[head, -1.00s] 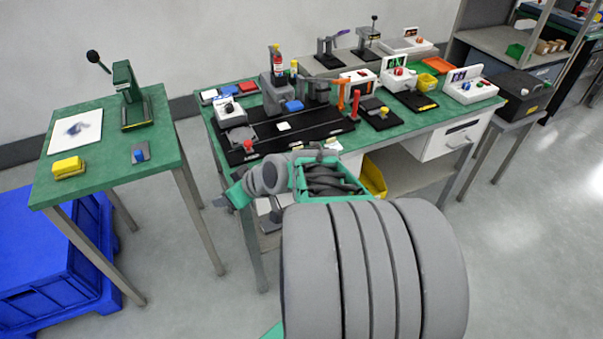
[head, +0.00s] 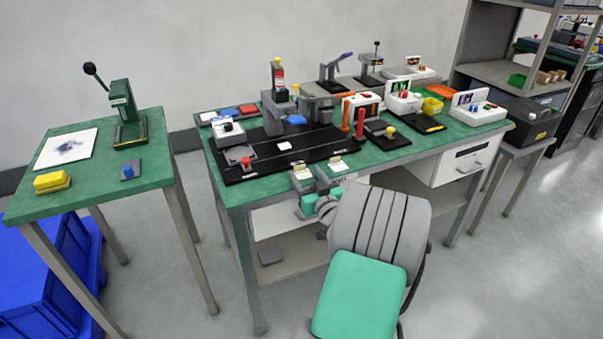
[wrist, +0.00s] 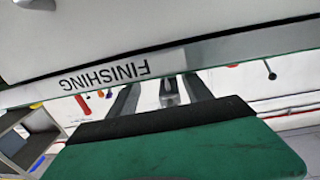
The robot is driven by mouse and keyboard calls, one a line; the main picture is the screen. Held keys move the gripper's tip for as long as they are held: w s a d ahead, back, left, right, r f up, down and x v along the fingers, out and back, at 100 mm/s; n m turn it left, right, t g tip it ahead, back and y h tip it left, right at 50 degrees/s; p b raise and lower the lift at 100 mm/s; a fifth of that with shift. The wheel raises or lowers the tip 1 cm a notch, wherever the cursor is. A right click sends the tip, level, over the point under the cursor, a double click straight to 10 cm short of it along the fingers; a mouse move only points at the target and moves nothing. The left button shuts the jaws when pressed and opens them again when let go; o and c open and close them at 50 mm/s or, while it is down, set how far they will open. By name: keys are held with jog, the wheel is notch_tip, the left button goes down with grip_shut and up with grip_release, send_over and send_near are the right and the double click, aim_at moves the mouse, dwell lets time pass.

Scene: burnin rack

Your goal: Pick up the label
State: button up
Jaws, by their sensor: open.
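A small white flat piece (head: 285,146), which looks like a label, lies on the black mat (head: 262,163) of the long green bench in the head view. Two pale cards, one (head: 302,173) nearer and one (head: 337,164) to its right, are by the bench's front edge. I cannot tell for certain which is the label. My gripper (head: 314,184) is at the front edge of the bench, close to the nearer card, partly hidden by my arm.
Grey fixtures, a red post (head: 361,123) and white boxes crowd the bench's rear and right. A grey rail marked FINISHING (wrist: 105,77) crosses the wrist view, upside down. A smaller green table (head: 90,183) stands at left, with open floor between.

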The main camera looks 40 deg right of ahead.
aim_at(302, 172)
jog(key=x, duration=0.2)
jog(key=shift+w+d, duration=0.15)
jog(key=shift+w, duration=0.2)
jog(key=shift+c, duration=0.2)
jog(key=shift+f, duration=0.1)
grip_shut()
